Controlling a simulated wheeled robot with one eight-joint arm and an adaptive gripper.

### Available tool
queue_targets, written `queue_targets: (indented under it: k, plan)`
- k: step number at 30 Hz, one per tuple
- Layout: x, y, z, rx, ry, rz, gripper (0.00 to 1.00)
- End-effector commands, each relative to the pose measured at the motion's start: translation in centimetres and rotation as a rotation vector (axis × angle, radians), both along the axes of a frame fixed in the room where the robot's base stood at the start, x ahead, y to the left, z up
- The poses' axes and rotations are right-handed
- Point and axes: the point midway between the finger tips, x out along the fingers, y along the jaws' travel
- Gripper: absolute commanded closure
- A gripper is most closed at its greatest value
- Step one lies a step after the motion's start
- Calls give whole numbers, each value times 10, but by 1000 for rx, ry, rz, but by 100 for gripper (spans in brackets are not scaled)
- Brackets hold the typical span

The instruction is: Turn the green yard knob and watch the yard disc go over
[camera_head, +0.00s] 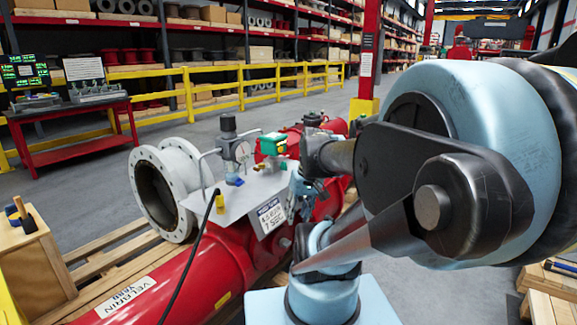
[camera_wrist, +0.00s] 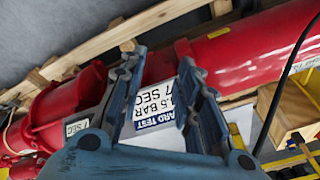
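A small blue knob (camera_head: 234,180) sits under the gauge. The white flanged valve body (camera_head: 184,165) stands at left with a dark bore; its disc is not clear. My gripper (camera_head: 305,192) is beside the plate's right end, partly hidden by my arm. In the wrist view my gripper (camera_wrist: 162,60) is open and empty, facing the test card (camera_wrist: 160,105).
A black hose (camera_head: 190,255) runs across the actuator. Wooden pallet beams (camera_head: 108,262) lie beneath. A wooden box (camera_head: 32,262) stands at left. A red bench (camera_head: 75,145) and a yellow railing (camera_head: 240,88) stand behind, with clear floor between.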

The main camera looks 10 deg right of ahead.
Motion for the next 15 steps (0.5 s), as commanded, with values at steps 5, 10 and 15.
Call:
queue_targets:
  k: [5, 10, 15]
  plan:
    - [34, 5, 15, 82, -29, 67, 69]
    - [68, 6, 27, 155, -77, 134, 69]
    - [104, 2, 37, 221, -142, 200, 69]
